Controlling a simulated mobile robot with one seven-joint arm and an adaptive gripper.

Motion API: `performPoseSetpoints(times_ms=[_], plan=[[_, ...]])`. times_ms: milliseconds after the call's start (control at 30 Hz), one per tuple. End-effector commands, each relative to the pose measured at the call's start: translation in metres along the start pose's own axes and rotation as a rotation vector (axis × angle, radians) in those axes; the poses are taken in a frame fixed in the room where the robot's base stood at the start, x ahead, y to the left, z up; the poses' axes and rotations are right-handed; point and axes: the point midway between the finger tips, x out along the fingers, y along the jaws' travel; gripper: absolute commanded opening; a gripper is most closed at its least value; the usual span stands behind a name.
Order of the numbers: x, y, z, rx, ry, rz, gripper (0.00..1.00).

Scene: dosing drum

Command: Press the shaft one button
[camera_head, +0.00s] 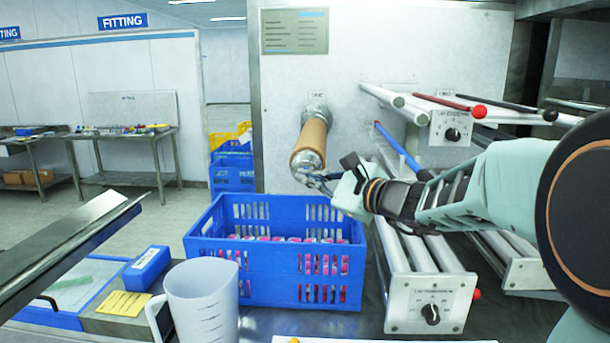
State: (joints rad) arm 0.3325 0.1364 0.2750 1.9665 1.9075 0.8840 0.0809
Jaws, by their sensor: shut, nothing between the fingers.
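A shaft (311,137) carrying a brown roll sticks out from the light wall panel in the middle of the camera_head view. Its near metal end (306,160) points toward me and slightly down. My gripper (312,178) is shut and empty, its fingertips just below and right of that metal end. I cannot tell whether they touch it. A small label sits on the panel above the shaft, too small to read with certainty. No button on the shaft can be made out; my fingers cover part of the area around its end.
A blue crate (205,247) with pink and white packs stands below my gripper. Control boxes with black knobs (431,313) and long rods are on the right, close to my arm. A metal beam (70,250) crosses the left.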

Motion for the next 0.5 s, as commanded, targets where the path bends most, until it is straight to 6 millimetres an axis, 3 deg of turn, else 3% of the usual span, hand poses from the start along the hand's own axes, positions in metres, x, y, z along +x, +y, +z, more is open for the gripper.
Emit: performPoseSetpoints(times_ms=[500], plan=[[-0.013, 0.01, 0.008, 0.0, 0.001, -0.001, 0.0]])
